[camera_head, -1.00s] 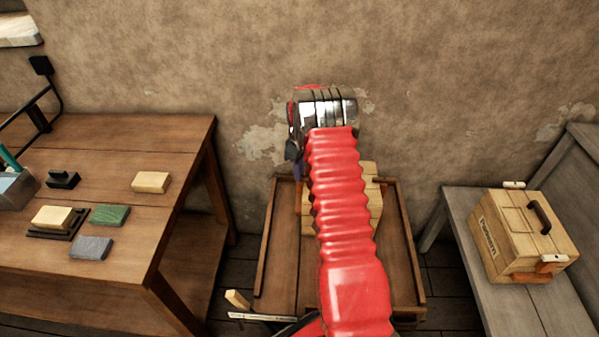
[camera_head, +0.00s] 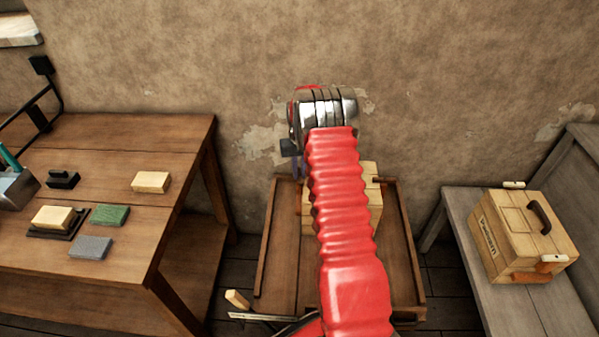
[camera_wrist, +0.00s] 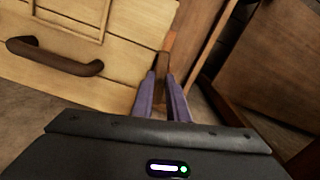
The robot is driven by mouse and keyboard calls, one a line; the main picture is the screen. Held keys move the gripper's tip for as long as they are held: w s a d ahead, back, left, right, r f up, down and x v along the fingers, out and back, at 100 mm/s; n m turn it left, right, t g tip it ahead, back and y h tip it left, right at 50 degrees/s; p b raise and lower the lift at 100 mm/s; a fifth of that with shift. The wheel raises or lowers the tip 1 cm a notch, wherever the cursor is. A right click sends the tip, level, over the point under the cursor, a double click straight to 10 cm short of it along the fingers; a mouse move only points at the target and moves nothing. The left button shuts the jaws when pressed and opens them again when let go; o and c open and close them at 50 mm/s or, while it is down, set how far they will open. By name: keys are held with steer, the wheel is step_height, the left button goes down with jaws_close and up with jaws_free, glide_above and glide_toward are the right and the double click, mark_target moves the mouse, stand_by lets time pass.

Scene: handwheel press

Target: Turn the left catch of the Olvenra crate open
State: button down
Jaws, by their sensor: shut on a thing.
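A pale wooden crate (camera_head: 371,200) stands on the brown tray-like stand in the middle of the head view, partly hidden behind my arm. No name on it shows. The wrist view shows its planked surface (camera_wrist: 100,60) with a dark curved handle (camera_wrist: 55,57). An orange-brown catch (camera_wrist: 169,41) sits at the crate's edge. My gripper (camera_wrist: 164,72) has its two purple fingers shut on this catch. In the head view, only a dark part of the gripper shows left of my arm, over the crate's left side; the fingertips are hard to make out there.
A second crate (camera_head: 505,240) with an orange catch and blurred lettering stands on the grey bench at right. The brown table (camera_head: 120,200) at left holds several small blocks. The stand's raised side rails (camera_head: 408,240) flank the middle crate. The wall is close behind.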

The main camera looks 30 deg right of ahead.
mark_target(300, 175)
steer(key=shift+m, duration=1.3)
steer(key=c, duration=1.7)
jaws_free()
steer(key=shift+r, duration=0.1)
step_height(300, 175, up, 14)
steer(key=shift+f, duration=0.25)
